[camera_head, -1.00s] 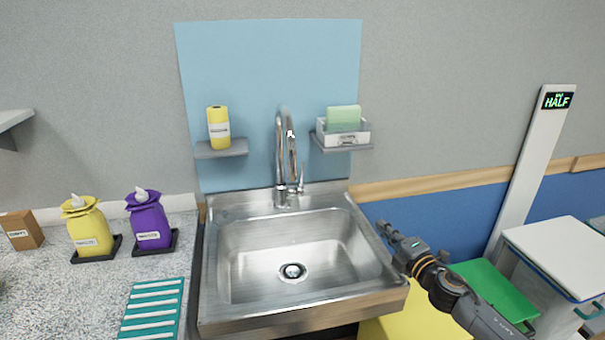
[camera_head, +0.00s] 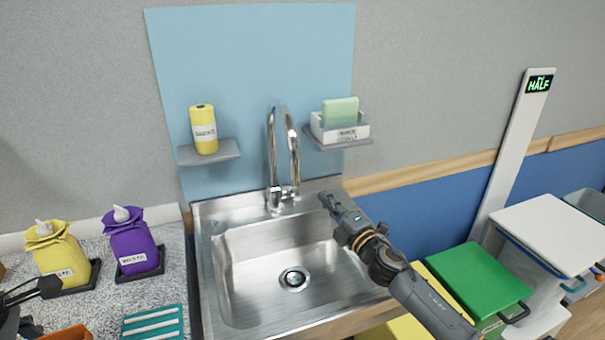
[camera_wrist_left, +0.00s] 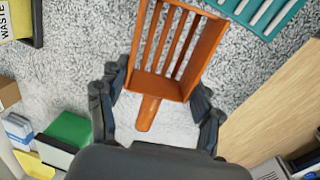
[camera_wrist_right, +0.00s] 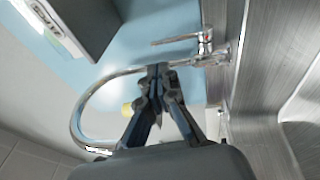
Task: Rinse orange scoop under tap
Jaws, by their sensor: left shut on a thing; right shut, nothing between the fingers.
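The orange scoop (camera_wrist_left: 180,45), slotted with a short handle, is between the fingers of my left gripper (camera_wrist_left: 157,88), which is shut on it over the speckled counter. In the head view, the left gripper (camera_head: 28,296) is at the left edge, with an orange part of the scoop (camera_head: 66,333) at the bottom edge. The chrome tap (camera_head: 271,150) stands behind the steel sink (camera_head: 250,262). My right gripper (camera_head: 328,200) is shut and empty over the sink's right rear rim. In the right wrist view its fingertips (camera_wrist_right: 159,72) appear in front of the tap spout (camera_wrist_right: 88,98), below the lever (camera_wrist_right: 180,39).
Yellow (camera_head: 60,255) and purple (camera_head: 130,240) bags stand on the counter beside a teal slatted rack (camera_head: 153,324). Small shelves flank the tap, with a yellow bottle (camera_head: 204,130) and a sponge box (camera_head: 340,130). Green-lidded (camera_head: 478,280) and white-lidded bins (camera_head: 545,232) stand right. The basin is empty.

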